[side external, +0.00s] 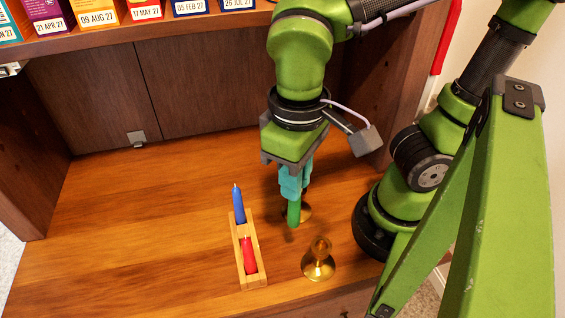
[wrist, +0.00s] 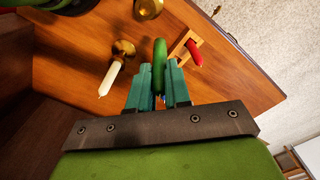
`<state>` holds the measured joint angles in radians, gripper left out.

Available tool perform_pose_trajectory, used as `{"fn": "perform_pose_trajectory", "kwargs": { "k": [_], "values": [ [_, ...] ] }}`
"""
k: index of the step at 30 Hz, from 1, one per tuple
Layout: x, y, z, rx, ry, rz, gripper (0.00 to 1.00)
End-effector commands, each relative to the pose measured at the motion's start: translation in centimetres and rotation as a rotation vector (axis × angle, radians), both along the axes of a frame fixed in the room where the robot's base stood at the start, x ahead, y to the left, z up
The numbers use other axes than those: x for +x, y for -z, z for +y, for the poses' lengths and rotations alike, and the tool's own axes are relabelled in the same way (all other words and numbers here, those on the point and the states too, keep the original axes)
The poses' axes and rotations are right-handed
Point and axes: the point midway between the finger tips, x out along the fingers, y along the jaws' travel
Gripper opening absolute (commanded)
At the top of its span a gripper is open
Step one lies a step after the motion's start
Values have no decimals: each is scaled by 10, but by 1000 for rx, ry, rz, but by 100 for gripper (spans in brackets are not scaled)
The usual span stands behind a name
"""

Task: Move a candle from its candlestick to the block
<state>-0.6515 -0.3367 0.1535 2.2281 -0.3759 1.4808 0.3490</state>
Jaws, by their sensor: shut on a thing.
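My gripper (side external: 291,188), with teal fingers, is shut on a green candle (side external: 294,213). The candle hangs roughly upright below the fingers, to the right of the block; it also shows between the fingers in the wrist view (wrist: 159,63). The wooden block (side external: 258,270) is long and narrow. It holds a blue candle (side external: 239,207) at its far end and a red candle (side external: 249,257) nearer the front. A brass candlestick (side external: 318,264) at the front right is empty. In the wrist view a white candle (wrist: 110,80) stands in another brass candlestick (wrist: 124,48).
A shelf with several dated boxes (side external: 97,15) hangs over the back of the hutch. Dark side walls (side external: 30,150) bound the wooden surface. The surface left of the block is clear. The second candlestick (side external: 306,214) is close behind the held candle in the side view.

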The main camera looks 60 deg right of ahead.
Motion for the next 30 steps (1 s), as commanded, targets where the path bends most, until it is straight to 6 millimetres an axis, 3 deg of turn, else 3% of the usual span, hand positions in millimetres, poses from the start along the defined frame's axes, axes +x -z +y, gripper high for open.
{"fn": "perform_pose_trajectory", "kwargs": {
  "k": [6,12,17,30],
  "values": [
    [58,24,17,-2,19,4,0],
    [87,28,25,1,13,0,0],
    [90,34,26,0,5,1,0],
    [89,78,26,0,5,1,0]
  ]
}}
